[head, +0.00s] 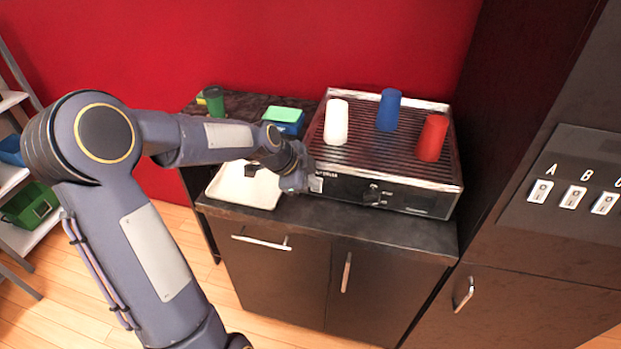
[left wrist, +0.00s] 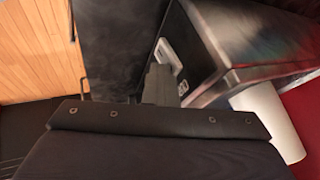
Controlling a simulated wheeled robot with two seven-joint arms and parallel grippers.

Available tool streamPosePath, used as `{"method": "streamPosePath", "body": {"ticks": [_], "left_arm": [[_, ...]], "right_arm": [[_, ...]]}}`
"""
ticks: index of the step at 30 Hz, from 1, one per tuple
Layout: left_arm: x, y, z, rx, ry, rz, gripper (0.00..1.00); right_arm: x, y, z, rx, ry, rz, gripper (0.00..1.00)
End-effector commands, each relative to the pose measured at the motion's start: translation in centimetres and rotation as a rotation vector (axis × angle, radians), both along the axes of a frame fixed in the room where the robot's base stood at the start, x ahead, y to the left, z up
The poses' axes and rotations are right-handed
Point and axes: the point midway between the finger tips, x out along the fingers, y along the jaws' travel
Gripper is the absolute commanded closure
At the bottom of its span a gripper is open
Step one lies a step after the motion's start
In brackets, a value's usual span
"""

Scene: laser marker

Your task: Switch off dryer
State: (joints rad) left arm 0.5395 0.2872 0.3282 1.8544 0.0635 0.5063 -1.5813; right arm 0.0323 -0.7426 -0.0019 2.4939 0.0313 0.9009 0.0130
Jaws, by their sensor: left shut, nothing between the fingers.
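The dryer (head: 345,172) is a black and silver box with a ribbed top, standing on the dark counter. Its front panel has a dark knob (head: 374,194) in the middle and a pale switch (head: 316,184) at the left end. My left gripper (head: 297,183) is shut and empty, at the left end of this front panel, close to the switch. In the left wrist view the shut fingers (left wrist: 160,84) reach toward the pale switch (left wrist: 165,52). I cannot tell whether they touch it, or which position the switch is in. My right gripper is not in view.
White (head: 336,122), blue (head: 389,110) and red (head: 432,138) cups stand upside down on the dryer. A white tray (head: 232,190) lies left of it, partly behind my arm. A blue-green box (head: 283,120) and green cup (head: 215,104) stand behind. Switches A, B, C are on the right cabinet.

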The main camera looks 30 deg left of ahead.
Motion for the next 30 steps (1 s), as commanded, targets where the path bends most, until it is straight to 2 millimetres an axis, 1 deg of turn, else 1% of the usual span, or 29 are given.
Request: {"method": "streamPosePath", "body": {"ticks": [1, 8, 18, 30], "left_arm": [[0.0, 0.0, -0.1, 0.001, -0.006, 0.002, 1.00], [0.0, 0.0, 0.1, 0.001, -0.007, 0.002, 1.00], [0.0, 0.0, 1.5, 0.002, -0.007, 0.001, 1.00], [0.0, -0.1, 1.5, 0.001, -0.007, 0.000, 1.00]], "right_arm": [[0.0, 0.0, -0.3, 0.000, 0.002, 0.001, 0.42], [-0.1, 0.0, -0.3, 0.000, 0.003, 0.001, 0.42], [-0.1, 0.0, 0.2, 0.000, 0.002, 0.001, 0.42], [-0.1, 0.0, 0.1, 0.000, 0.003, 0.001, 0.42]]}}
